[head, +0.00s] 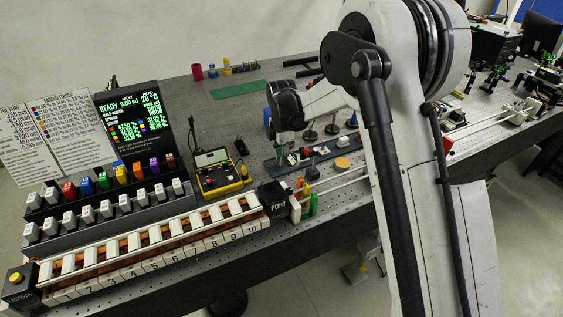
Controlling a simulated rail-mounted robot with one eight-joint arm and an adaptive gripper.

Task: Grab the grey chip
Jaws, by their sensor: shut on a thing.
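My gripper (284,158) hangs down over the dark teal mat (272,166) in the middle of the bench. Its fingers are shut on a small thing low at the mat. The thing is too small and too covered by the fingers for me to make out its colour or shape. I cannot pick out a grey chip clearly anywhere else in view. I cannot tell whether the held thing touches the mat.
A yellow meter (219,173) stands left. The black PORT box (278,200) and numbered rack (155,249) are in front. A green mat (240,90) lies behind.

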